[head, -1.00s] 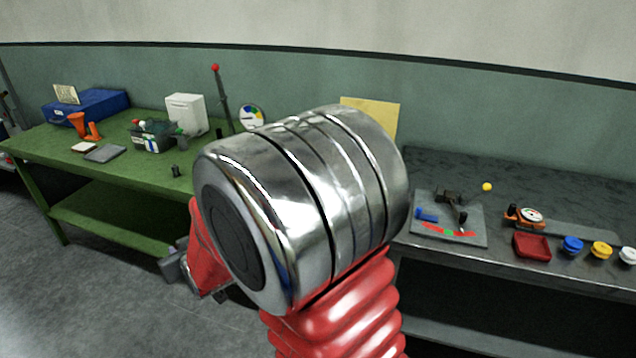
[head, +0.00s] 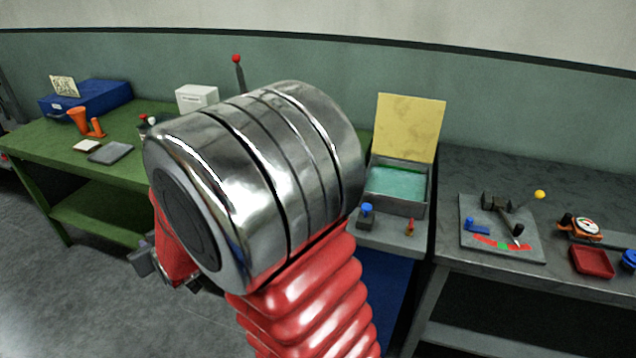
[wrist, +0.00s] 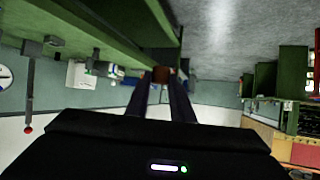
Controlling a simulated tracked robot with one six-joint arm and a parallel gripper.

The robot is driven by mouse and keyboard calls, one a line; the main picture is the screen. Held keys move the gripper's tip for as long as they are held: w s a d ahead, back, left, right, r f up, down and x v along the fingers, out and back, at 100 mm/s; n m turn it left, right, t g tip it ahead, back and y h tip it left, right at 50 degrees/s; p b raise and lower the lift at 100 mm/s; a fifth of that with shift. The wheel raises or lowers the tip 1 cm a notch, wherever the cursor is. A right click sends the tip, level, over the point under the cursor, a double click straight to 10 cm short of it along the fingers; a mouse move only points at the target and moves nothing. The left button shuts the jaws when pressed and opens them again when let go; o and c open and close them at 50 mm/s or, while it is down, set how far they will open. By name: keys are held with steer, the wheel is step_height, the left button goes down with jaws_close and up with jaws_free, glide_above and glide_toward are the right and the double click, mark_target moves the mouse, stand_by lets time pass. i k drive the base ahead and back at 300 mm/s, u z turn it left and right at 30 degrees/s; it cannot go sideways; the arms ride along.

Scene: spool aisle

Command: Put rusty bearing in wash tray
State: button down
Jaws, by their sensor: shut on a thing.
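The rusty bearing (wrist: 161,74) is a small brown piece between the two dark fingertips of my gripper (wrist: 161,84) in the wrist view. My gripper is shut on it. In the head view my arm hides the bearing, and only grey parts by my gripper show at the arm's lower left. The wash tray (head: 419,208) is a grey open box with teal liquid and a raised yellow lid (head: 408,127). It stands right of my arm, between the green bench and the dark bench. My gripper is well to the left of it.
A blue valve-like part (head: 366,212) and a small red-and-yellow item (head: 410,228) stand before the tray. The dark bench holds a grey plate (head: 475,240) and a red dish (head: 593,262).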

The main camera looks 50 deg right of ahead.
mark_target(388, 182)
steer(key=z, duration=0.1)
steer(key=i, duration=0.65)
steer(key=z, duration=0.7)
steer(key=i, duration=0.5)
steer(key=z, duration=0.3)
steer(key=k, duration=0.9)
steer(key=z, duration=0.2)
steer(key=i, duration=0.7)
